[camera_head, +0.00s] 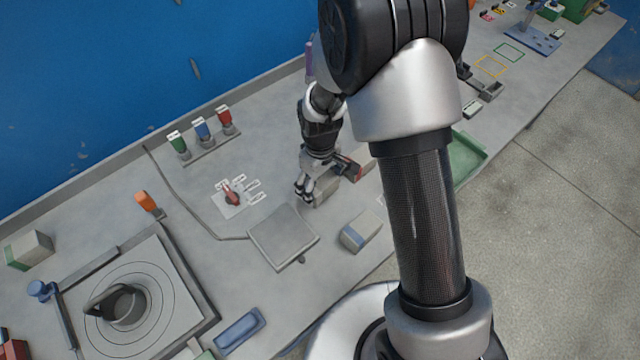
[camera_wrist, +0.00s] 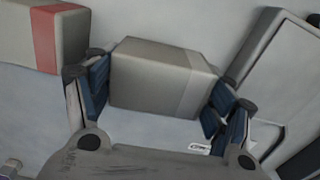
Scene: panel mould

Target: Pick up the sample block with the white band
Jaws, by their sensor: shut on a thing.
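The sample block with the white band (camera_wrist: 155,78) is a grey box with a pale stripe near its right end in the wrist view. It lies between the two blue-padded fingers of my gripper (camera_wrist: 160,100), which are shut on it at its left and right ends. In the head view my gripper (camera_head: 307,190) points down over the bench, and the block (camera_head: 326,193) shows partly behind its fingers. I cannot tell whether the block is clear of the bench top.
A red-banded block (camera_wrist: 45,38) lies close on the left in the wrist view. In the head view a grey square plate (camera_head: 283,237) and a blue-banded block (camera_head: 361,231) lie nearby. A small white plate with a red switch (camera_head: 232,196) is to the left.

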